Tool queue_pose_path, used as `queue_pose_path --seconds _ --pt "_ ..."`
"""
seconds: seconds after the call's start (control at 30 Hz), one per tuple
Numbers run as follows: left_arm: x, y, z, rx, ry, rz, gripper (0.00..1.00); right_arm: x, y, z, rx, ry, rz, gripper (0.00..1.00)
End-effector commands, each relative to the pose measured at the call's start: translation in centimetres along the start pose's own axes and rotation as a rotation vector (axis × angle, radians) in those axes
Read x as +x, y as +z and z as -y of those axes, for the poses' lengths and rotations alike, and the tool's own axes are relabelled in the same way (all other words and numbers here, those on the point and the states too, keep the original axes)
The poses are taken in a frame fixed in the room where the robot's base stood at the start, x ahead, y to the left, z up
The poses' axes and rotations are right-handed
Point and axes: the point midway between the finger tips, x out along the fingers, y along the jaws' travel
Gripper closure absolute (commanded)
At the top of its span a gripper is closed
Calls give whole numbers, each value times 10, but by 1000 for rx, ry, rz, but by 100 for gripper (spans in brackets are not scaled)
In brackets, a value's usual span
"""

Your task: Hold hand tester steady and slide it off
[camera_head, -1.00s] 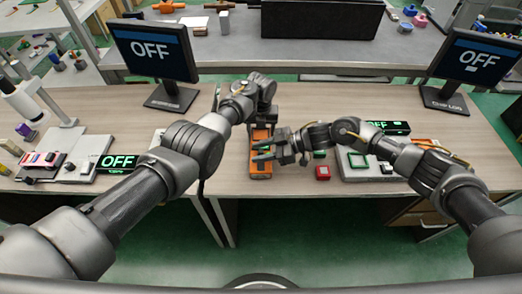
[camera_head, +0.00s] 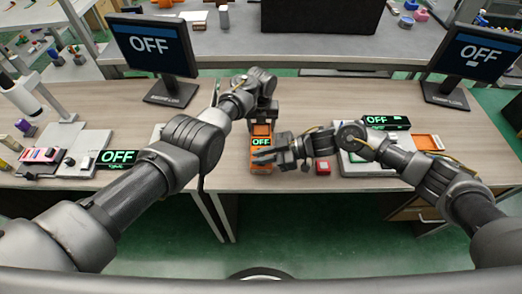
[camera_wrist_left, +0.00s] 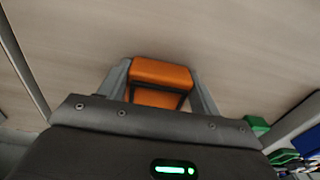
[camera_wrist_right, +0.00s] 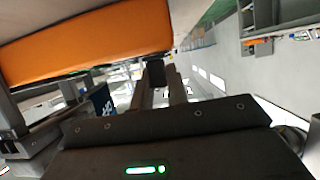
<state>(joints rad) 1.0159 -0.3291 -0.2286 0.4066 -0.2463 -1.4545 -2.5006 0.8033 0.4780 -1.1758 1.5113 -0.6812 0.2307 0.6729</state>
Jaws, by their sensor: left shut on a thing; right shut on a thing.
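My right gripper (camera_head: 262,157) reaches in from the right at the near part of the tester, just below the display. In the right wrist view its fingers (camera_wrist_right: 160,72) are around a small dark piece (camera_wrist_right: 156,73), with the orange body beside them. The slider's exact position is hidden.
A red button box (camera_head: 323,167) stands right of the tester. A light panel (camera_head: 356,165) and a black display reading OFF (camera_head: 387,122) are farther right. Monitors reading OFF stand at left (camera_head: 150,45) and right (camera_head: 478,55). Bare table lies left of the tester.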

Motion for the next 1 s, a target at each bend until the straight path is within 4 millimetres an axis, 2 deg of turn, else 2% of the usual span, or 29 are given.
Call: queue_pose_path --seconds 0.17,0.2,0.37,0.63,0.73,0.87,1.0 --pt "0 2 -3 -4 1 5 68 2 0 4 0 -13 -1 100" --pt "0 2 -3 -4 1 6 68 2 0 5 0 -14 -1 81" --pt "0 2 -3 -4 1 5 68 2 0 4 0 -12 -1 62" --pt "0 2 -2 -2 0 4 68 0 0 2 -1 -8 -1 62" --pt "0 2 -2 -2 0 4 68 -7 0 2 -1 -7 -1 62" --pt "0 1 -2 -2 0 3 68 -29 1 2 -1 -5 1 62" --pt "0 1 -2 -2 0 3 68 -60 1 2 -1 -6 1 62"
